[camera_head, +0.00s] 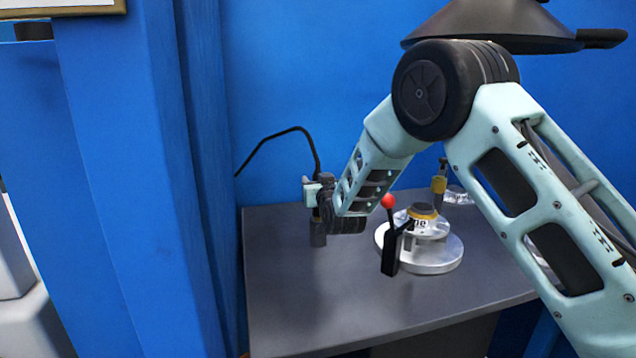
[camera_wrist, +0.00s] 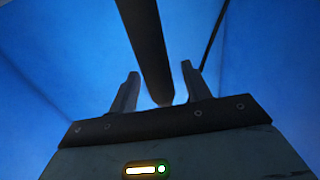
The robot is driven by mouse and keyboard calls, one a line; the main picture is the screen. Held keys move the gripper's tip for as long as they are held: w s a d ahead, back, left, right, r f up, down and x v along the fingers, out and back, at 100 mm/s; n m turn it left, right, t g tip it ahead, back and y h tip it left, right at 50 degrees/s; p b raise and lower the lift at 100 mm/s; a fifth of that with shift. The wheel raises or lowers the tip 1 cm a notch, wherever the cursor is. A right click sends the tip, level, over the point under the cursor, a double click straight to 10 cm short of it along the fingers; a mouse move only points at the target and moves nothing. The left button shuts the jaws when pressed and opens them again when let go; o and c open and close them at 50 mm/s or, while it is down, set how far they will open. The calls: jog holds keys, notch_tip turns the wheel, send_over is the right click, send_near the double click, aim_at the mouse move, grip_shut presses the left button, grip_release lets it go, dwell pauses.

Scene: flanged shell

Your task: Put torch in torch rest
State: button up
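My gripper (camera_head: 318,205) is over the left back of the grey table in the head view, pointing away from the camera. In the wrist view a dark bar, seemingly the torch (camera_wrist: 149,45), runs down between my fingers (camera_wrist: 158,82). The fingers are apart, with a narrow gap beside the bar. In the head view a black cable (camera_head: 288,133) comes down to the top of my gripper. A dark upright cylinder (camera_head: 318,232) shows just below it. I cannot tell whether this is the torch's lower end or the torch rest. My gripper hides the part between.
A silver flanged shell (camera_head: 432,258) sits on the table (camera_head: 300,300) right of my gripper. A black lever with a red ball (camera_head: 388,201) stands before it. Blue walls (camera_head: 270,90) close the back and left. The front left tabletop is clear.

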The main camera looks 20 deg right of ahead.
jog(key=s+b, duration=0.1)
jog(key=s, duration=1.1)
jog(key=s+a+f+n+g+y, duration=0.2)
jog(key=s+a+g, duration=0.35)
jog(key=s, duration=0.35)
jog(key=s+a+f+n+g+y, duration=0.2)
jog(key=s+a+f+g, duration=0.15)
jog(key=s+a, duration=0.35)
jog(key=s+d+n+g+h, duration=0.1)
jog(key=s+d+g, duration=0.2)
jog(key=s, duration=1)
jog(key=s+d+n+g+h, duration=0.2)
jog(key=s+g, duration=0.4)
jog(key=s, duration=0.7)
jog(key=shift+d+f+n, duration=0.3)
jog(key=shift+d+f, duration=0.05)
jog(key=shift+d, duration=0.3)
notch_tip(320, 180, up, 10)
jog(key=p, duration=0.9)
jog(key=shift+f, duration=0.15)
